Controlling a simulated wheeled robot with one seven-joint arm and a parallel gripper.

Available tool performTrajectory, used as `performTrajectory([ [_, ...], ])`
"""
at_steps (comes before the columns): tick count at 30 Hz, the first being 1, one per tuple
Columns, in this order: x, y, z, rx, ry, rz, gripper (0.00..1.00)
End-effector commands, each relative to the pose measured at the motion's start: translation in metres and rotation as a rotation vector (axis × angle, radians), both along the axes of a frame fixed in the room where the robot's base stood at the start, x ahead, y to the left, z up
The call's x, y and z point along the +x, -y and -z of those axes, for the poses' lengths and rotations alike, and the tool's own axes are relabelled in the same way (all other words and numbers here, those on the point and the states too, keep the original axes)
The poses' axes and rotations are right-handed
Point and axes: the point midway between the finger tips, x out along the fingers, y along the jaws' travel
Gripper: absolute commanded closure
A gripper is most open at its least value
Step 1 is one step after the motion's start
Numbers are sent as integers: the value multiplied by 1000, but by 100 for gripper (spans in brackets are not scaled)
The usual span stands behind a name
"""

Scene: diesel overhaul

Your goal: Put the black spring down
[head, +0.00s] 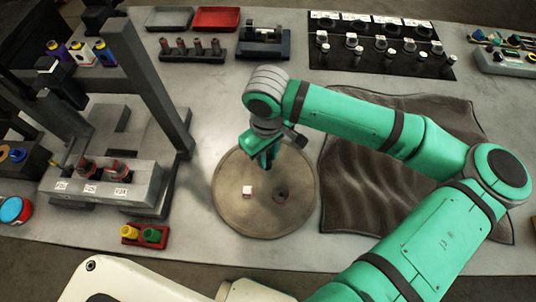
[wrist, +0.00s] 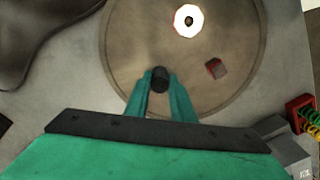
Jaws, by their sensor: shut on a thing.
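My gripper (wrist: 160,88) is shut on the black spring (wrist: 160,78), a short dark cylinder between its two green fingertips in the wrist view. In the head view my gripper (head: 267,160) is over the far part of a round brown plate (head: 235,215). The spring cannot be made out there. The wrist view also shows the plate (wrist: 125,40) below the spring; I cannot tell if the spring touches it.
A dark crumpled cloth (head: 385,190) lies right. A grey press frame (head: 150,85) stands left. A red holder (head: 130,235) with yellow and green springs is at front left.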

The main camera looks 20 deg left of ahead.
Motion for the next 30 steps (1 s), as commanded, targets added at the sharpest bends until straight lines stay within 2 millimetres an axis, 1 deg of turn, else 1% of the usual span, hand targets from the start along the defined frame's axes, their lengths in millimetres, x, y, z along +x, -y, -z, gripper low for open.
performTrajectory([
  [1,-1,-1,1,1,-3,-2,100],
  [2,-1,-1,1,1,-3,-2,73],
  [3,-1,-1,1,1,-3,-1,64],
  [4,-1,-1,1,1,-3,0,59],
  [13,0,2,0,1,-2,4,59],
  [17,1,2,-9,1,0,6,59],
  [20,1,1,-23,2,1,6,59],
  [30,1,1,-90,2,1,4,59],
])
